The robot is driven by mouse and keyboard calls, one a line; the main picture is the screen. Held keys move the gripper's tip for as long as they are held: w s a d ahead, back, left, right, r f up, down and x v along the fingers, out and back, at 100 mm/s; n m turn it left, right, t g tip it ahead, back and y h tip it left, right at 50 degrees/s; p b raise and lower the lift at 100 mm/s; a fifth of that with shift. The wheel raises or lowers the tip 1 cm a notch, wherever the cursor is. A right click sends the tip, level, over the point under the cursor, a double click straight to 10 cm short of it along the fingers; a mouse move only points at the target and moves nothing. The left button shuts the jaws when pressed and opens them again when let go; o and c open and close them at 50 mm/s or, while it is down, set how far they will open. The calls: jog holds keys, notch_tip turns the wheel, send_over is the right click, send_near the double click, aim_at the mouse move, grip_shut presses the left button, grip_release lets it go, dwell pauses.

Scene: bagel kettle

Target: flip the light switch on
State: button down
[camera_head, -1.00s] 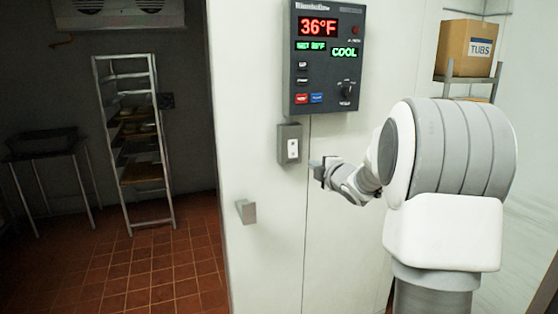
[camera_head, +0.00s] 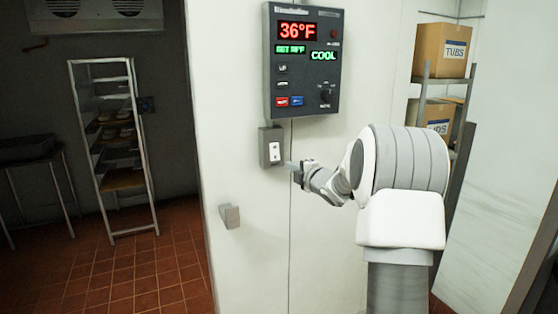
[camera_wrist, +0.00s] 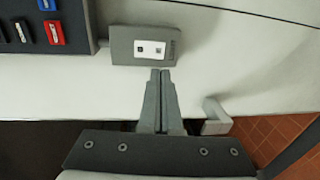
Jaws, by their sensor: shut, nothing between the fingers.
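The light switch is a grey wall box with a white plate (camera_head: 272,152) on the pale wall panel, below the control panel. In the wrist view the switch plate (camera_wrist: 150,50) shows two small dark marks, and the box lies just ahead of my fingertips. My gripper (camera_head: 291,167) is shut and empty, just right of the box and slightly lower in the head view. In the wrist view my gripper's fingers (camera_wrist: 160,72) are together, their tips close to the box edge. I cannot tell whether they touch it. The switch's on or off position is too small to tell.
A control panel (camera_head: 303,60) reading 36°F hangs above the switch. A grey handle (camera_head: 229,216) projects from the panel at lower left. A dark room with a metal rack (camera_head: 115,150) lies left. Shelved boxes (camera_head: 442,50) stand at right.

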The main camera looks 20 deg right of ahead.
aim_at(275, 159)
jog(key=w, duration=0.3)
jog(key=w+p, duration=0.1)
jog(key=w, duration=0.2)
jog(key=w+f, duration=0.1)
jog(key=w, duration=0.2)
jog(key=shift+w+a+p, duration=0.15)
jog(key=shift+w+p, duration=0.1)
jog(key=shift+p, duration=0.15)
jog(key=shift+f, duration=0.1)
jog(key=shift+w+f+b, duration=0.2)
jog(key=shift+f+b, duration=0.15)
jog(key=shift+b, duration=0.7)
jog(key=shift+w+r, duration=0.1)
jog(key=shift+r, duration=0.2)
jog(key=shift+f, duration=0.1)
